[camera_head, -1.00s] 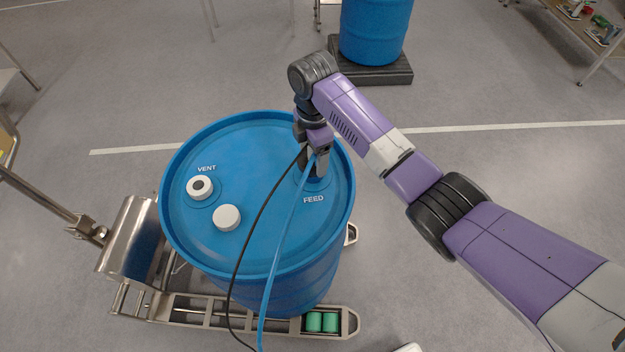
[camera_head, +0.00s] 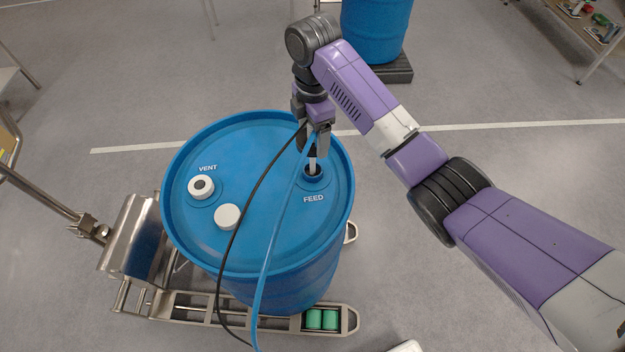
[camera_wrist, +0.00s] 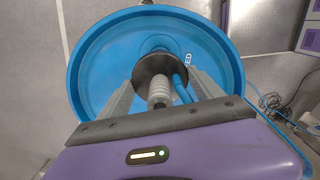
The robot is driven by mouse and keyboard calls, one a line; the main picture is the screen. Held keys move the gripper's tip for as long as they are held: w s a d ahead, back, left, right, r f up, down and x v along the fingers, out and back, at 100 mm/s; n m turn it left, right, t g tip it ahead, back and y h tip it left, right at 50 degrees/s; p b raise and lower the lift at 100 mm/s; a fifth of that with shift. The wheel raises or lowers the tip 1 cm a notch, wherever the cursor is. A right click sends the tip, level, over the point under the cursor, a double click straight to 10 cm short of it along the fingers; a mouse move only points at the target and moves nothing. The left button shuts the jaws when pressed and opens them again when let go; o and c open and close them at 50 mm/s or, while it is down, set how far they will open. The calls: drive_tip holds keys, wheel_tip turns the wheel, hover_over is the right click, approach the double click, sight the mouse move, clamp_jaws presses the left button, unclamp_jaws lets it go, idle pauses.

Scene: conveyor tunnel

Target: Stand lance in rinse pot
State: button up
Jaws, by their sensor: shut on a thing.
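The lance (camera_head: 312,162) shows in the head view as a short pale tube below my gripper, its lower part inside the FEED opening (camera_head: 313,178) of the blue drum. My gripper (camera_head: 313,142) is shut on the lance, above the drum lid. In the wrist view the lance head (camera_wrist: 159,92) is a ribbed grey piece with a dark round collar (camera_wrist: 160,68) between my fingers. A blue hose (camera_head: 273,250) and a black cable (camera_head: 240,235) run from it down past the drum's front. I cannot make out the rinse pot in these views.
The blue drum (camera_head: 240,250) stands on a steel drum trolley (camera_head: 180,305). Its lid has a VENT fitting (camera_head: 201,187) and a loose-looking white cap (camera_head: 228,216). Another blue drum (camera_head: 375,30) stands behind on a dark pallet. A bench (camera_head: 590,30) is at the far right; open floor lies between.

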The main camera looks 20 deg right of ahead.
wheel_tip(320, 180, up, 5)
drive_tip(key=shift+w, duration=0.15)
drive_tip(key=shift+d+r, duration=0.1)
drive_tip(key=shift+r, duration=4.55)
wheel_tip(320, 180, up, 8)
drive_tip(key=shift+f, duration=0.25)
